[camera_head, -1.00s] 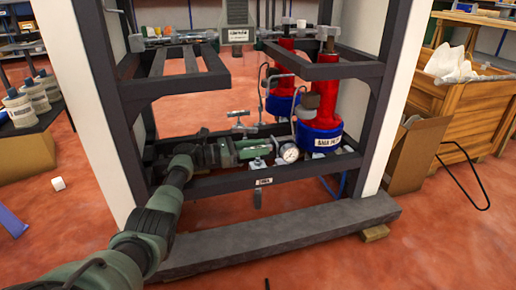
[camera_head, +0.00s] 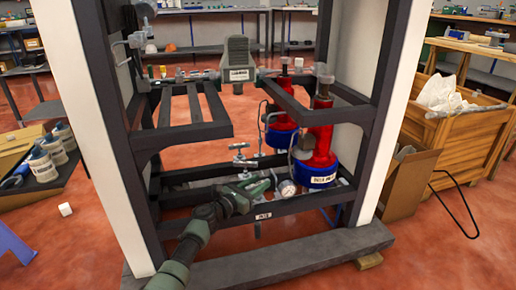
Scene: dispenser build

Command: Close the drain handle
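A small white label, too small to read surely, is on the dark lower front beam (camera_head: 300,204). My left arm comes up from the bottom left, over the lower beam. Its green gripper (camera_head: 264,186) is inside the frame, just left of the round white gauge (camera_head: 287,188) and above the label. The fingers are small and partly hidden, so I cannot tell whether they are open or touching anything. My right gripper is out of view.
T-shaped valve handles (camera_head: 241,155) rise behind the gripper. Dark frame posts flank the space, with a grey sill (camera_head: 300,258) in front. A cardboard box (camera_head: 408,180) stands at the right.

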